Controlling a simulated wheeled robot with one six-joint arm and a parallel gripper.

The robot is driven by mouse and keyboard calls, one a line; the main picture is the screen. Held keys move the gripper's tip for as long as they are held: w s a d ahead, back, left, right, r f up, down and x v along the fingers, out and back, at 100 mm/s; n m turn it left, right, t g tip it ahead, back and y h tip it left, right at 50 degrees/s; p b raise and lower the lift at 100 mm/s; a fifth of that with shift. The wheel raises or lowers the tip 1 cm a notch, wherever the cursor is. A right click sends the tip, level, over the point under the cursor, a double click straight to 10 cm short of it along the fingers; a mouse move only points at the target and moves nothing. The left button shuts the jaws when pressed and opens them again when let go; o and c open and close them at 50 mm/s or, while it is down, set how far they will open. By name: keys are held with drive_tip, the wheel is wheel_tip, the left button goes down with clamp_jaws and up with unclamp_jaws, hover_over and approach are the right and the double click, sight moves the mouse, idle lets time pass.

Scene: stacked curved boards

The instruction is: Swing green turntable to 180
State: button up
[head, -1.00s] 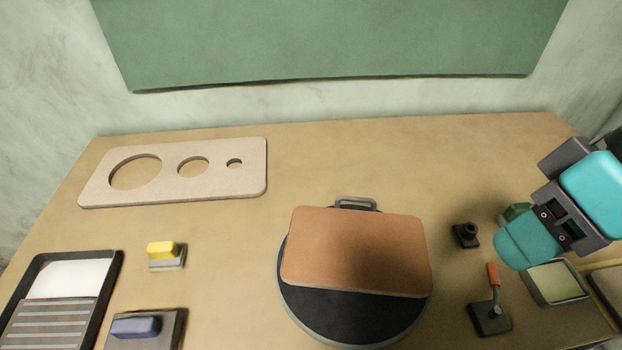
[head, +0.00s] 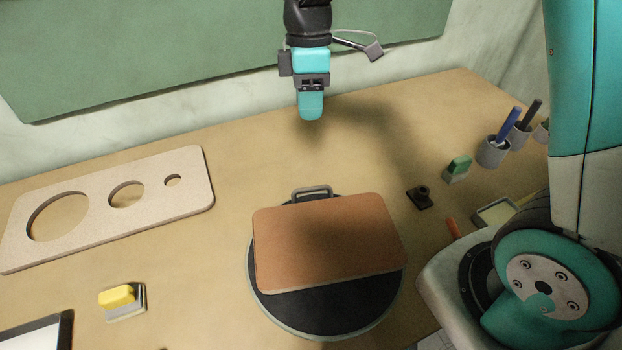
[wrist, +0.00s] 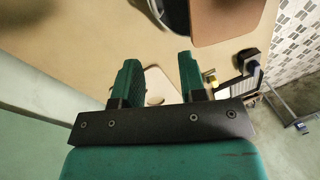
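The turntable (head: 335,308) is a round black disc with a pale grey-green rim on the table. A brown rounded board (head: 328,240) lies on it and covers much of its top. A grey loop handle (head: 312,192) sticks out at its far edge. My gripper (head: 311,117) hangs beyond the handle, apart from it, near the table's far side. In the wrist view my gripper (wrist: 158,62) has its two teal fingers spread with nothing between them. The turntable's dark edge (wrist: 172,14) and the board (wrist: 218,20) show at the top there.
A pale board with three holes (head: 125,195) lies left. A yellow-handled block (head: 120,298) sits front left. A small black knob (head: 420,197), a green block (head: 457,168) and pen cups (head: 493,151) stand right. The table between turntable and gripper is clear.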

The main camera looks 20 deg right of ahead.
drive_tip(key=w+f, duration=0.1)
drive_tip(key=p, duration=0.2)
approach(312, 187)
drive_tip(key=shift+n, duration=0.4)
drive_tip(key=f, duration=0.5)
drive_tip(key=s+f, duration=0.1)
drive_tip(key=f, duration=0.2)
drive_tip(key=shift+s+a+f, duration=0.1)
drive_tip(key=shift+a+f, duration=0.1)
drive_tip(key=shift+a, duration=0.05)
